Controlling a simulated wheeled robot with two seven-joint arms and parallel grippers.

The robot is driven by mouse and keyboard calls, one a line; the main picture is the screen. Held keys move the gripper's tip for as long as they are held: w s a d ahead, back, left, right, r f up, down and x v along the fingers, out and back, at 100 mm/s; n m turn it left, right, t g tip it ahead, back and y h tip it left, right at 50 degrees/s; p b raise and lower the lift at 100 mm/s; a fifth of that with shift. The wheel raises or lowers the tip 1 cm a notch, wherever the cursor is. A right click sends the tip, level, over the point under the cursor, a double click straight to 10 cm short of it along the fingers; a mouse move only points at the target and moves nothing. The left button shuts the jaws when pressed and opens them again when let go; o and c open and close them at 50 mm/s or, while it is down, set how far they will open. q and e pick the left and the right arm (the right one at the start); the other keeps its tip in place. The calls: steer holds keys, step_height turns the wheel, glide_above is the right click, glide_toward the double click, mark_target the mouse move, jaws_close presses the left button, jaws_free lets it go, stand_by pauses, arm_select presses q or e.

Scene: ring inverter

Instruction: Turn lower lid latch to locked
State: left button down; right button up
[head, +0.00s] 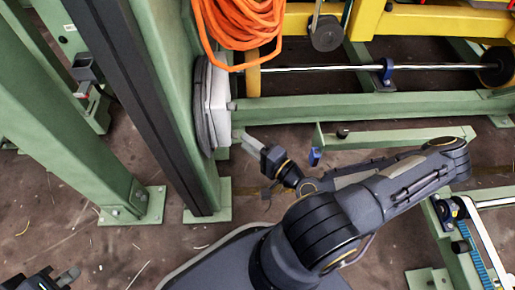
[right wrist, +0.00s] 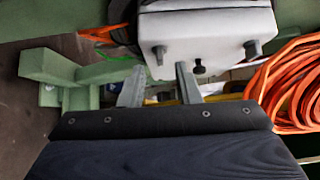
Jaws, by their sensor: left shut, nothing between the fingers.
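A white box (head: 218,108) with a dark edge is mounted on the green post in the head view. In the right wrist view its white face (right wrist: 205,28) fills the top. Two grey latches stick out of it: one at picture left (right wrist: 158,53), the lower one, and one at picture right (right wrist: 252,48), nearer the orange hose. My right gripper (right wrist: 160,84) is open, its fingers just short of the lower latch, one to each side; no contact shows. It also shows in the head view (head: 243,138). My left gripper (head: 70,276) is shut and empty at the lower left, far from the box.
A coiled orange hose (head: 240,22) hangs just above the box. A black knob (right wrist: 199,66) sits between the latches. Green posts (head: 70,110) stand at the left. A green beam (head: 385,138) and metal rod (head: 320,69) lie to the right. Floor at lower left is mostly clear.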

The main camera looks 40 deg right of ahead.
steer(key=shift+v, duration=2.5)
